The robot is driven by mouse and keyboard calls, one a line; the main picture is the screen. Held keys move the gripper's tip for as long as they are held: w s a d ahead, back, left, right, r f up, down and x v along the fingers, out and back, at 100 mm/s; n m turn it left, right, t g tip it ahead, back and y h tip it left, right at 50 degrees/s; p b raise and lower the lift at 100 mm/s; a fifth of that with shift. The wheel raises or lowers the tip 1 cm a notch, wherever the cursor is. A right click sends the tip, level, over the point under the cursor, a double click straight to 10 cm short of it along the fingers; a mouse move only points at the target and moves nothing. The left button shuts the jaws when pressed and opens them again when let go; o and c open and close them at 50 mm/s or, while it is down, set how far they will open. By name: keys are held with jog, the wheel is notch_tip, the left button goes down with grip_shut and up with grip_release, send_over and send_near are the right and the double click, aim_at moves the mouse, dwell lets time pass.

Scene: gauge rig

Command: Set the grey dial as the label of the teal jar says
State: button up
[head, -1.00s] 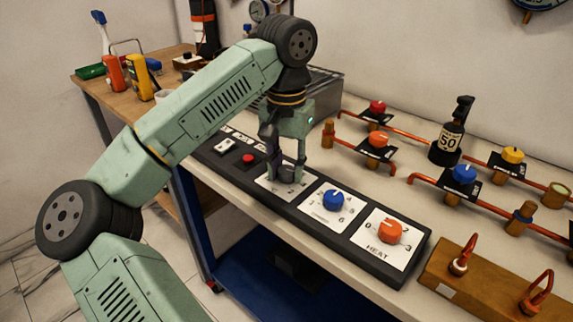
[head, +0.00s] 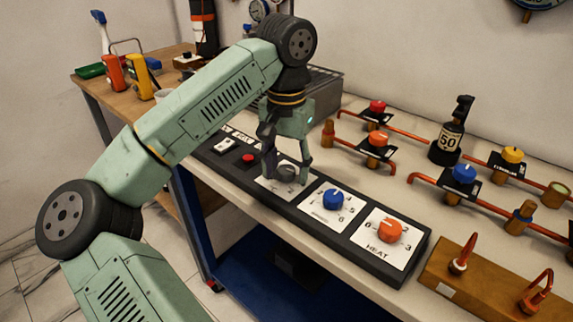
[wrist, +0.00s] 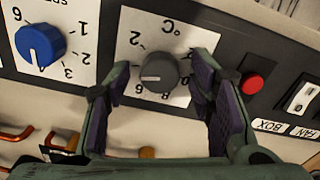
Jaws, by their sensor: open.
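The grey dial (head: 286,173) sits on a white plate marked °C in the black panel, partly hidden by my gripper in the head view. In the wrist view the dial (wrist: 160,71) shows whole, with a pale pointer mark toward picture left; the numeral it points at is hard to read. My gripper (head: 288,177) is open, with one finger on each side of the dial and gaps between. The wrist view shows both fingers (wrist: 163,75) apart from it. I see no teal jar or its label in either view.
The blue dial (head: 333,198) and orange HEAT dial (head: 390,232) sit along the same panel. A red button (head: 249,158) and a switch (head: 226,145) are on the other side.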

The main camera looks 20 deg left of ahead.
aim_at(286, 169)
jog(key=shift+r, duration=0.1)
notch_tip(286, 169, up, 12)
dwell(0.5)
dwell(0.4)
